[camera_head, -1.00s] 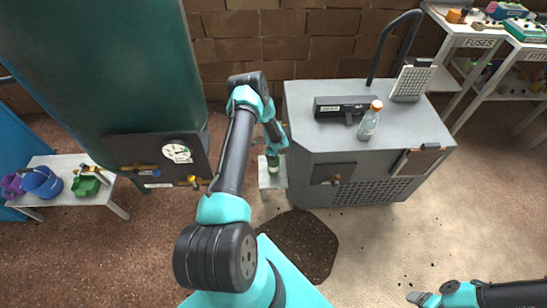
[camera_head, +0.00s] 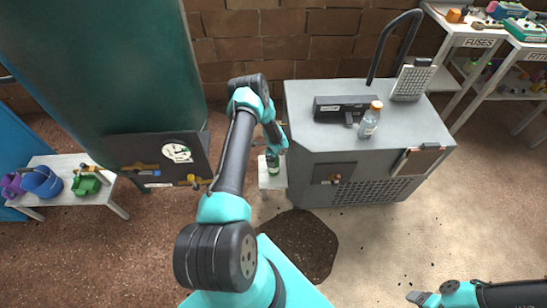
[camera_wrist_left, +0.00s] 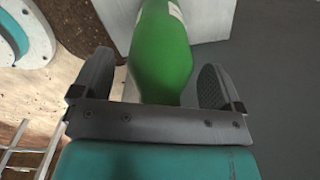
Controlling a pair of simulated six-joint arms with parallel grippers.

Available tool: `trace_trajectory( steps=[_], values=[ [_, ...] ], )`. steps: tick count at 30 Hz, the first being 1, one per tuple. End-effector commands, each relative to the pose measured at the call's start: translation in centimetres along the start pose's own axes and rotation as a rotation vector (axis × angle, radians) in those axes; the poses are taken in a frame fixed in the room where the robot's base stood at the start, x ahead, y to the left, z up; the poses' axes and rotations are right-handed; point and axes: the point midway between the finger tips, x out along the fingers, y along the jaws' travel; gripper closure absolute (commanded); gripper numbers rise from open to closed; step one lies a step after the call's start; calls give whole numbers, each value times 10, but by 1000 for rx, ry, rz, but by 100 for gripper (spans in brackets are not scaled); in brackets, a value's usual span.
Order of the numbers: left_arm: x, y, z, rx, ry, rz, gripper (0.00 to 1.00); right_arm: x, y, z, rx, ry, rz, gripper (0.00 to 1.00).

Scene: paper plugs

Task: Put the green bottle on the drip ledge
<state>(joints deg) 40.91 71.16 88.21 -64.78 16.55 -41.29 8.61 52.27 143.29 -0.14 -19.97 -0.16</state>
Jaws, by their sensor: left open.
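The green bottle (camera_head: 273,168) stands on the small pale drip ledge (camera_head: 270,182) beside the left side of the grey cabinet. In the left wrist view the bottle (camera_wrist_left: 161,55) lies between my two fingers, with a gap showing on each side. My left gripper (camera_head: 275,153) is open around the bottle's upper part. The pale ledge (camera_wrist_left: 212,16) shows behind the bottle in the left wrist view. The bottle's far end is cut off there. My right gripper (camera_head: 416,298) is low at the right, and its jaws are too small to judge.
The grey cabinet (camera_head: 310,140) is close to the right of the ledge, with a clear orange-capped bottle (camera_head: 370,120) on top. A large dark green tank (camera_head: 100,70) stands at left. A low bench (camera_head: 60,199) holds several bins.

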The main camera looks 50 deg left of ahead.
Motion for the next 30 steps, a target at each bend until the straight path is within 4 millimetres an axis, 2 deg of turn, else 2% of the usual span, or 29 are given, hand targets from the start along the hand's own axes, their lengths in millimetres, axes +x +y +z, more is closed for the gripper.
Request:
trace_trajectory(
  steps=[8,24,30],
  values=[
    [-16,-1,0,0,0,-1,8,0,0,0,0,0,0,28],
    [-105,-1,0,0,-2,-3,8,0,0,0,0,0,0,28],
    [-121,0,0,1,-1,-1,8,0,0,0,0,0,0,28]
  ],
)
